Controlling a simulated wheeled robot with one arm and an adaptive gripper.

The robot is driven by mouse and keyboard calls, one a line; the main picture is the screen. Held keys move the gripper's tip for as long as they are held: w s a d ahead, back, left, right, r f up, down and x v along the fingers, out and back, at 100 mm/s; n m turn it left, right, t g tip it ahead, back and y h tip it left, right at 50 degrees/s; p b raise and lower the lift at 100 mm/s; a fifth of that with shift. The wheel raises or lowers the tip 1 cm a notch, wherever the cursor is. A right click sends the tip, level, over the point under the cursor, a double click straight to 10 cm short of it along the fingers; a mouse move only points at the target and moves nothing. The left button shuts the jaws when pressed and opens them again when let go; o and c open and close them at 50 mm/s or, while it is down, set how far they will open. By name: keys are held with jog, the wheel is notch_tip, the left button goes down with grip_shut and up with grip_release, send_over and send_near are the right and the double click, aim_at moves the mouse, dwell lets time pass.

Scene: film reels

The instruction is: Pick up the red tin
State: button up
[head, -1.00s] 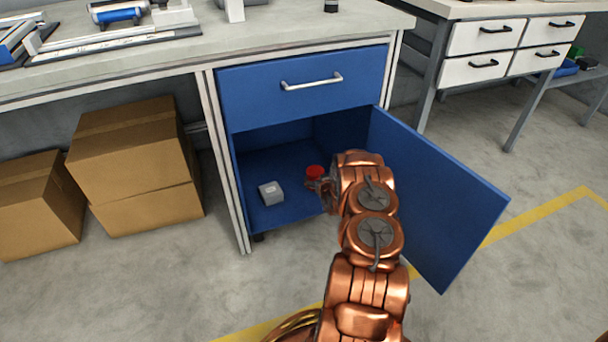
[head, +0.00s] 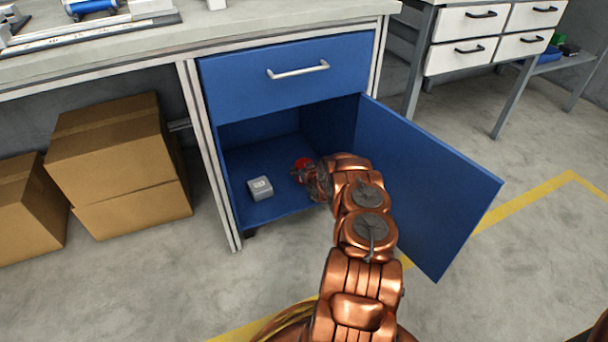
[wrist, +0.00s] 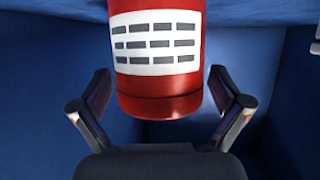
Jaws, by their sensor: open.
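The red tin (head: 302,167) stands inside the open blue cabinet, partly hidden behind my gripper (head: 308,178) in the head view. In the wrist view the red tin (wrist: 157,85) has a white label with grey blocks and shows between the two fingers of my open gripper (wrist: 160,95). A gap shows on each side between finger and tin. The top of the tin in the wrist view is cut off by the frame edge.
A small grey box (head: 260,188) sits left of the tin on the cabinet floor (head: 275,206). The open blue door (head: 420,185) stands right of my arm. A closed drawer (head: 290,80) is above. Cardboard boxes (head: 125,165) stand to the left.

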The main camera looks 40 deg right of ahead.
jog(key=shift+w+d+f, duration=0.3)
jog(key=shift+w+f, duration=0.15)
jog(key=shift+w, duration=0.1)
jog(key=shift+w+d+f+b, duration=0.1)
jog(key=shift+w+d+b, duration=0.15)
jog(key=shift+w+b, duration=0.15)
jog(key=c, duration=1.3)
